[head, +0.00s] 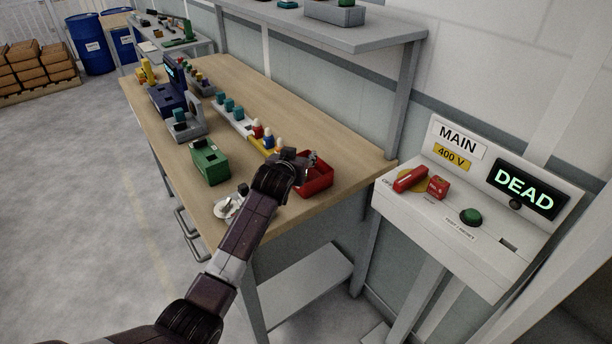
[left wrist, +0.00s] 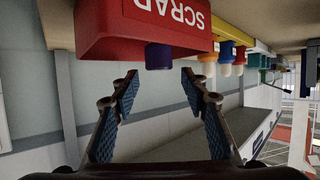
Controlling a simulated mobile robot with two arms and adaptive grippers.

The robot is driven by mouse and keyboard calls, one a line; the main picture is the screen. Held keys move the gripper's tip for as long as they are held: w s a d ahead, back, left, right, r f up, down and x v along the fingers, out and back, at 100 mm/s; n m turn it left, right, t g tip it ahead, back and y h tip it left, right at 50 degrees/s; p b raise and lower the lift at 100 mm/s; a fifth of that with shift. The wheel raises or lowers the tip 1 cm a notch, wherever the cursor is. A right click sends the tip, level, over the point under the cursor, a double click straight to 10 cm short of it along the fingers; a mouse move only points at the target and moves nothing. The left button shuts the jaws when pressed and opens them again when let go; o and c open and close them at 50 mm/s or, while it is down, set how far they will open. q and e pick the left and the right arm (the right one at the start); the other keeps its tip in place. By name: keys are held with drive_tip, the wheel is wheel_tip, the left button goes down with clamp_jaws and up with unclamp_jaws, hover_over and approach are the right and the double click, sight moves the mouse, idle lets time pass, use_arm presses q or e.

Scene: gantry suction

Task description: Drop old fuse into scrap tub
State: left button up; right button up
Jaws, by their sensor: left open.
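The red scrap tub (head: 319,186) sits on the bench near its right end. It also shows upside down in the left wrist view (left wrist: 150,35), with its SCRAP lettering. A dark purple cylinder (left wrist: 158,57), which looks like the old fuse, sticks out past the tub's rim in that view. How deep it sits is hidden by the tub wall. My left gripper (head: 305,160) is at the tub in the head view. In the left wrist view it (left wrist: 160,88) is open, its blue-padded fingers apart on either side of the cylinder's end, without touching it. My right gripper is out of view.
A row of coloured, white-tipped pieces (head: 268,140) stands beside the tub. A green box (head: 209,162) and a white round item (head: 229,206) are left of my arm. A shelf (head: 335,30) overhangs the bench. A panel reading DEAD (head: 525,188) stands right.

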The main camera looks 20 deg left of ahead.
use_arm(q)
drive_tip(key=v, duration=1.2)
drive_tip(key=shift+s+f, duration=0.1)
drive_tip(key=shift+f, duration=0.1)
